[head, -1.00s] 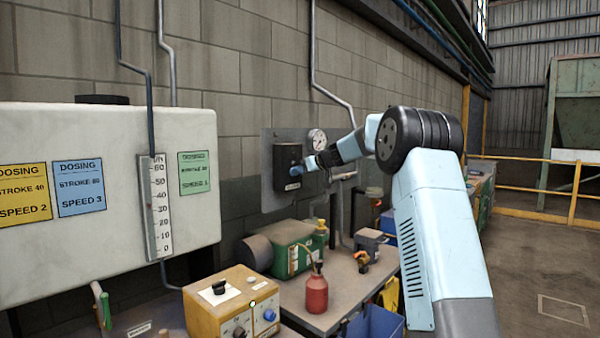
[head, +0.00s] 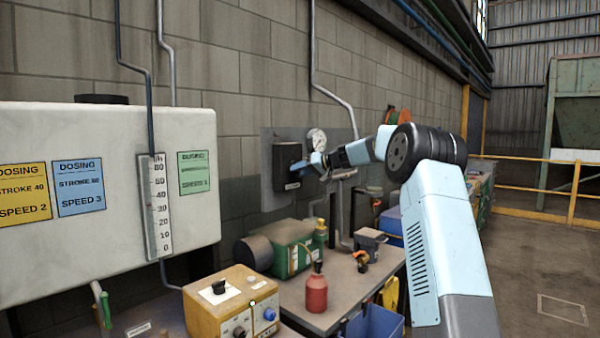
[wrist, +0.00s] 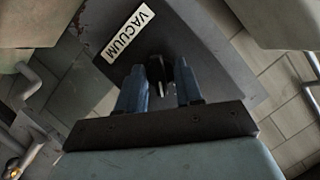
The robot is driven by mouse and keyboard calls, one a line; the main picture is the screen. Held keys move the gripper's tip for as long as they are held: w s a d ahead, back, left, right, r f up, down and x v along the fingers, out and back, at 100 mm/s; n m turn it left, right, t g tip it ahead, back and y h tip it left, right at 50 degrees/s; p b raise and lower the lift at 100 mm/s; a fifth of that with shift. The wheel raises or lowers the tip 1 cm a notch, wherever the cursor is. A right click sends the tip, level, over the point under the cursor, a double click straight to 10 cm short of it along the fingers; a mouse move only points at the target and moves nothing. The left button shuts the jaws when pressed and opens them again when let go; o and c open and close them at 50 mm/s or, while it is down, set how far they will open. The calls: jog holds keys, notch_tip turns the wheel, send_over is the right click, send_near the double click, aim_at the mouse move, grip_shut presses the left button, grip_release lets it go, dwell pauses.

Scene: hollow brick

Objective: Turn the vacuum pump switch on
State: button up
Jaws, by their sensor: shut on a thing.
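The vacuum pump switch box (head: 284,160) is a dark box on a grey wall panel (head: 268,150) in the head view. In the wrist view its dark face (wrist: 195,40) fills the top middle and carries a white VACUUM label (wrist: 125,34). My gripper (head: 302,166) is at the right side of the box front. In the wrist view my gripper (wrist: 169,72) has its two blue fingers around a dark switch lever (wrist: 181,72), shut on it. The lever is mostly hidden by my fingers in the head view, and its on or off marks cannot be read.
A pressure gauge (head: 317,139) and pipes are close right of the box. A white tank (head: 100,190) stands left.

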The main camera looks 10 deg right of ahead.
jog(key=m+y, duration=0.1)
jog(key=m, duration=0.2)
jog(key=m+y, duration=0.2)
jog(key=m, duration=0.1)
jog(key=m+y, duration=0.1)
jog(key=m, duration=0.1)
jog(key=shift+w+d+f+m, duration=0.15)
jog(key=shift+d+f+m, duration=0.25)
dwell(0.6)
jog(key=o, duration=0.7)
jog(key=shift+f, duration=0.1)
jog(key=o, duration=0.3)
jog(key=shift+a, duration=0.15)
jog(key=v, duration=1.3)
jog(key=shift+d+f, duration=0.25)
jog(key=shift+d, duration=0.15)
jog(key=shift+a, duration=0.1)
